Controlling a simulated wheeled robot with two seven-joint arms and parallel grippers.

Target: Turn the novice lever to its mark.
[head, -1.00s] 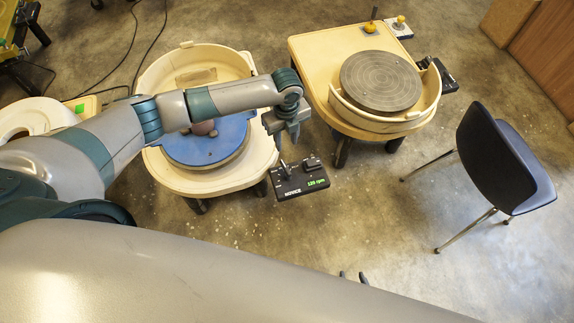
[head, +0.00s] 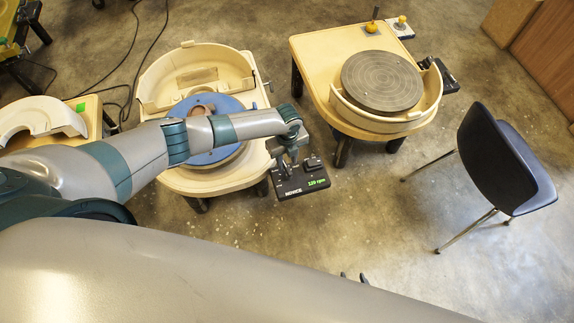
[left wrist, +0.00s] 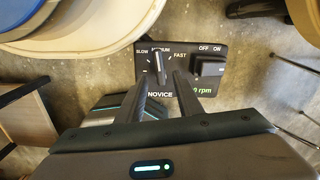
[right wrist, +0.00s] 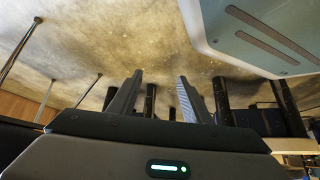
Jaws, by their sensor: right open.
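The novice control box (head: 303,188) is a black panel labelled NOVICE, with a green rpm readout. It also shows in the left wrist view (left wrist: 215,52). Its light, slim lever (left wrist: 160,66) stands by the SLOW, MEDIUM and FAST labels and partly covers MEDIUM. My left gripper (head: 290,160) is over the box. My right gripper (head: 353,278) is open and empty at the bottom edge, also seen in the right wrist view (right wrist: 160,82).
A cream wheel unit with a blue disc (head: 218,157) stands left of the box. Another wheel with a grey disc (head: 380,81) stands behind, right of the box. A dark chair (head: 495,155) stands at the right. Bare floor lies between box and chair.

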